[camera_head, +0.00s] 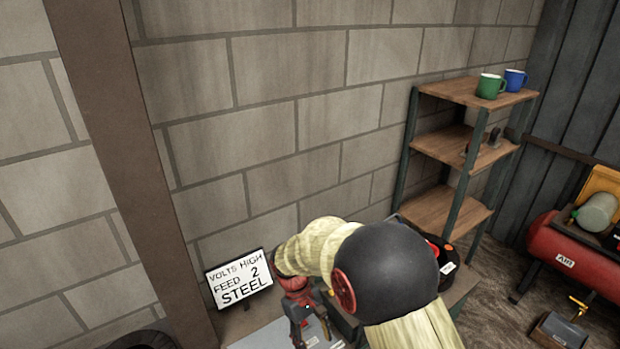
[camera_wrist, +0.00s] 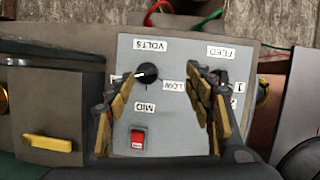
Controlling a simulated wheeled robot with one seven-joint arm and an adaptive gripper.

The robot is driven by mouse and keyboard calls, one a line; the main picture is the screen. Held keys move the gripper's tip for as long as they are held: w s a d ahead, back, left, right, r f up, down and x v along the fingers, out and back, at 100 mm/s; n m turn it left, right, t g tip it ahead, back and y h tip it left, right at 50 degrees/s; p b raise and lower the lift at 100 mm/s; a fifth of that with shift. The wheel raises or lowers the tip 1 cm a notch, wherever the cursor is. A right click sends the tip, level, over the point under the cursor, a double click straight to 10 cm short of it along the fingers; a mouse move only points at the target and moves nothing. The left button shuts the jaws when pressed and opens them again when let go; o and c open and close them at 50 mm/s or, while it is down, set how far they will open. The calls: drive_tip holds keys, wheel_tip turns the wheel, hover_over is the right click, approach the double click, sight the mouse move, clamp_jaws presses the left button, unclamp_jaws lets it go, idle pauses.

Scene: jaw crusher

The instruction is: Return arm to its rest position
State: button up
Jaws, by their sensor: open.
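My arm reaches down over a grey control panel, which shows in the wrist view (camera_wrist: 185,130). My gripper (camera_wrist: 160,112) is open and empty in the wrist view, its two fingers apart above the panel. A black volts knob (camera_wrist: 146,74) sits between the fingers, near the left one, with no clear contact. Labels VOLTS, FEED, LOW and MID appear upside down around it. A red switch (camera_wrist: 138,138) is lower on the panel. The feed knob is mostly hidden behind the right finger. In the head view, my gripper (camera_head: 305,318) is small and partly hidden by my arm.
A sign (camera_head: 239,278) reading VOLTS HIGH, FEED 2, STEEL stands by the block wall. A shelf (camera_head: 440,150) with a green mug (camera_head: 490,86) and a blue mug (camera_head: 515,80) is at right. A red air tank (camera_head: 565,255) stands farther right. Green and red wires lie behind the panel.

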drive_tip(key=s+d+r+m+t+y, duration=0.1)
drive_tip(key=s+d+r+m+t, duration=0.1)
drive_tip(key=s+d+r, duration=0.4)
drive_tip(key=s+d+r+m+t+y, duration=0.1)
drive_tip(key=s+d+r+m+t, duration=0.2)
drive_tip(key=r, duration=0.9)
drive_tip(key=s+d+r+m+t+y, duration=0.1)
drive_tip(key=s+d+r+m+t, duration=0.2)
drive_tip(key=s+d+r, duration=0.5)
drive_tip(key=shift+s+d+r+t, duration=0.3)
drive_tip(key=shift+s+r, duration=0.5)
drive_tip(key=shift+r, duration=0.1)
